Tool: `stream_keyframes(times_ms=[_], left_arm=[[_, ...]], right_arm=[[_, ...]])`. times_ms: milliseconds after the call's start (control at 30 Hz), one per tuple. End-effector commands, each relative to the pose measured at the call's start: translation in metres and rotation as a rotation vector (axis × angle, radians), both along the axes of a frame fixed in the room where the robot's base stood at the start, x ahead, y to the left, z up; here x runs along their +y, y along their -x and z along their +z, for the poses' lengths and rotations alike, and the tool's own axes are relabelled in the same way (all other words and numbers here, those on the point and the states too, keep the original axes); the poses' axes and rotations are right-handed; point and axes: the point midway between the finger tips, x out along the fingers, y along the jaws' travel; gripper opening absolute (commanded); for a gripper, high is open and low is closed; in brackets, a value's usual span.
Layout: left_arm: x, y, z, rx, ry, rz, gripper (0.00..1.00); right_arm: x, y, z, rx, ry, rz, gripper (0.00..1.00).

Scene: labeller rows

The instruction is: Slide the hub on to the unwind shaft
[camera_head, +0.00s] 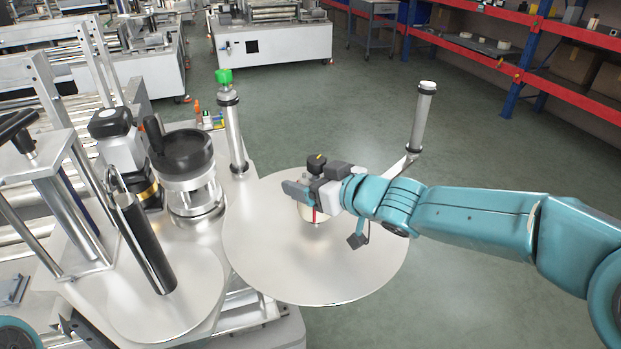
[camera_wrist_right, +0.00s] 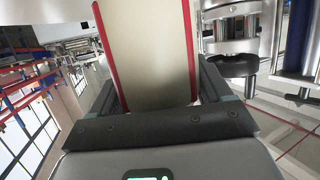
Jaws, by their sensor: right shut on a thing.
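My right gripper (camera_head: 300,193) reaches in from the right over the middle of the round silver disc (camera_head: 365,270). It is shut on the hub, a cream roll core (camera_head: 306,213) largely covered by the gripper in the head view. In the right wrist view the hub (camera_wrist_right: 148,50) is cream with red edges and sits between the two dark fingers (camera_wrist_right: 160,90). The unwind shaft at the disc's centre is mostly hidden by the hub and gripper, so I cannot tell whether the hub is around it or above it. My left gripper is not in view.
A silver post with a green cap (camera_head: 231,120) stands behind the disc. A post on an arm (camera_head: 421,115) stands at the back right. A black-topped roller unit (camera_head: 185,165) and a tilted black roller (camera_head: 145,243) stand to the left. Open floor lies right.

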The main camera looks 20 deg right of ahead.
Motion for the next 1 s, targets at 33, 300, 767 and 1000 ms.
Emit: stream_keyframes(times_ms=[33,300,767,1000], left_arm=[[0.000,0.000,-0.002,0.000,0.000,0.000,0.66],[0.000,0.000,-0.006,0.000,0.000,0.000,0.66],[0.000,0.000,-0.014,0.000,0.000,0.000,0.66],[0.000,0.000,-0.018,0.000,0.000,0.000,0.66]], right_arm=[[0.000,0.000,-0.001,-0.002,-0.001,0.000,0.34],[0.000,0.000,-0.007,-0.002,-0.001,0.000,0.34],[0.000,0.000,-0.016,-0.002,-0.001,0.000,0.34],[0.000,0.000,-0.020,-0.002,-0.001,0.000,0.34]])
